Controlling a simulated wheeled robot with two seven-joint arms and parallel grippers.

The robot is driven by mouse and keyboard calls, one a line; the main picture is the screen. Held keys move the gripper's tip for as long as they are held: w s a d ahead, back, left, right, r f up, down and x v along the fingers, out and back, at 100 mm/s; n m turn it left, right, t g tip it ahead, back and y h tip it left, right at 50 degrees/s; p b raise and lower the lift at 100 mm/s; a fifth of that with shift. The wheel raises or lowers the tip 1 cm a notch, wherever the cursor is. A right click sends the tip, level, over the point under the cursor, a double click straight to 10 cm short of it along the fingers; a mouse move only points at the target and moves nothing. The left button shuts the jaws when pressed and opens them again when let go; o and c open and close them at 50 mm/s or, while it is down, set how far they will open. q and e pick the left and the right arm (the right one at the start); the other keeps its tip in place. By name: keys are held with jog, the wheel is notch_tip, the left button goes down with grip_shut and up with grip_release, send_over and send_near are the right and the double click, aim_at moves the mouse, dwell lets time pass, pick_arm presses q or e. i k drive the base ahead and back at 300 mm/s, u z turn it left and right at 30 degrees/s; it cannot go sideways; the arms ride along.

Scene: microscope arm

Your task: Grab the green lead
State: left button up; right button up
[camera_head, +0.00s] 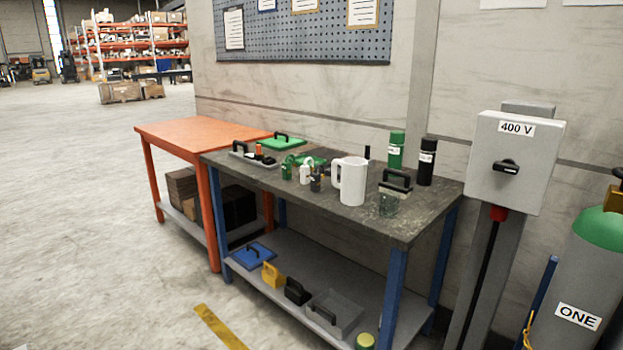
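A flat green lid-like piece with a black handle (289,144) lies at the far end of the workbenches, near where the orange table meets the grey-topped bench. Another green object (313,161) lies nearer the middle of the grey bench, partly hidden behind small bottles. I cannot tell whether either is a lead; no green cable is clearly visible. Neither of my grippers is in view.
The grey bench (405,223) holds a white jug (352,181), a green bottle (396,150), a black bottle (427,161) and a glass jar (389,205). Its lower shelf holds handled lids. A 400 V box (515,165) and gas cylinder (575,280) stand right.

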aim_at(286, 166)
jog(key=u, duration=1.15)
jog(key=i, duration=4.15)
jog(key=z, duration=2.2)
